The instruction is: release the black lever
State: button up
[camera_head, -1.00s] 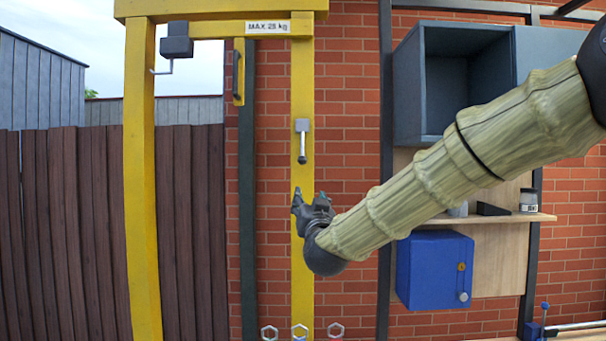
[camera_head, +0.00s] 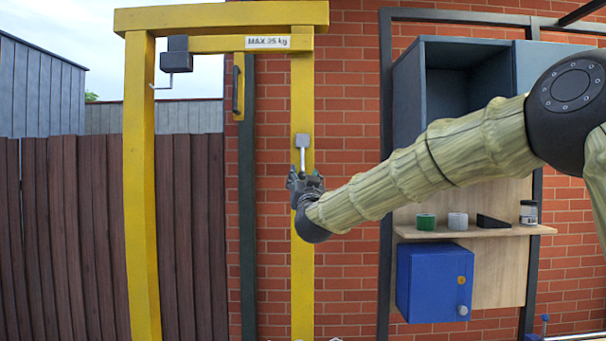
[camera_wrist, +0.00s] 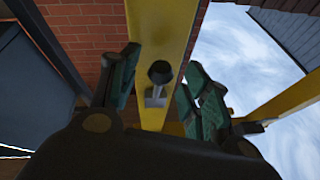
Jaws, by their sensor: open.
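The lever (camera_head: 303,155) hangs down from a grey mount (camera_head: 301,140) on the yellow post (camera_head: 302,90). In the head view its lower end is hidden by my gripper (camera_head: 304,177), which is just below it. In the wrist view the lever's round black knob (camera_wrist: 160,71) and metal shaft (camera_wrist: 155,96) show between the spread fingers of my gripper (camera_wrist: 164,68). The fingers are open, one on each side of the knob, with visible gaps. I cannot tell how deep the knob is between them.
A yellow crossbeam (camera_head: 220,15) with a load sign (camera_head: 268,42) and a grey hook box (camera_head: 177,55) is above. At right are a dark open cabinet (camera_head: 440,95), a shelf (camera_head: 475,231) with small items and a blue box (camera_head: 434,283). A brick wall (camera_head: 345,110) is behind.

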jog(key=shift+w+r, duration=0.2)
jog(key=shift+w, duration=0.15)
grip_shut()
jog(key=shift+a, duration=0.1)
jog(key=shift+a, duration=0.1)
